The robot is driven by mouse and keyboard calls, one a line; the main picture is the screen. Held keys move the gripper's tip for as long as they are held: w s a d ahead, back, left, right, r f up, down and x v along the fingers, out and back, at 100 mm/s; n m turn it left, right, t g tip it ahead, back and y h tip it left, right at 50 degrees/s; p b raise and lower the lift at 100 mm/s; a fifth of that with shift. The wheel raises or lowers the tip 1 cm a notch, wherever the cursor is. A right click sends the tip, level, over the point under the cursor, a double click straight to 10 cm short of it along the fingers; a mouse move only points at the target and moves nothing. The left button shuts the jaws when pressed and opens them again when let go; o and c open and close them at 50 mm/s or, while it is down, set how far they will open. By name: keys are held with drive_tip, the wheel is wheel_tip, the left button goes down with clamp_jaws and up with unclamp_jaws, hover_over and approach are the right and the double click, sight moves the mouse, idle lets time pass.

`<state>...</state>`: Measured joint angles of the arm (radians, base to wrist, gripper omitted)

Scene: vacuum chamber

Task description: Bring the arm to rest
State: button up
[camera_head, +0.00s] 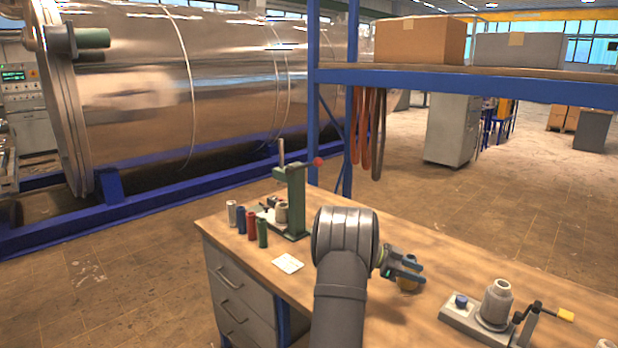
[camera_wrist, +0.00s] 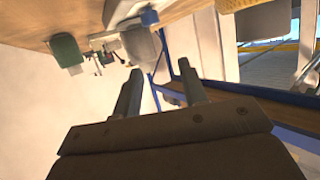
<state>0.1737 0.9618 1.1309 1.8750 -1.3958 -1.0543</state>
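My gripper (camera_head: 415,272) is above the right-middle part of the wooden workbench (camera_head: 430,310), at the end of my grey arm, which rises from the bottom of the head view. In the wrist view the two fingers of my gripper (camera_wrist: 162,85) stand apart with nothing between them. A small tan round thing (camera_head: 408,286) shows just under the fingers in the head view, partly hidden by them; I cannot tell whether they touch it.
A green press (camera_head: 293,195) with a red knob and several coloured cylinders stand at the bench's far left. A white card (camera_head: 288,264) lies nearby. A metal fixture (camera_head: 494,305) with a lever is at right. A blue shelf (camera_head: 480,83) with boxes stands behind.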

drive_tip(key=shift+w+a+f+m+g+y, duration=0.2)
drive_tip(key=shift+w+f+m+g+y, duration=0.1)
drive_tip(key=shift+w+m+g, duration=0.3)
drive_tip(key=shift+w+a+f+m+g+y, duration=0.15)
drive_tip(key=shift+w+m+g+y, duration=0.15)
drive_tip(key=shift+w+m+g, duration=0.3)
drive_tip(key=shift+w, duration=0.1)
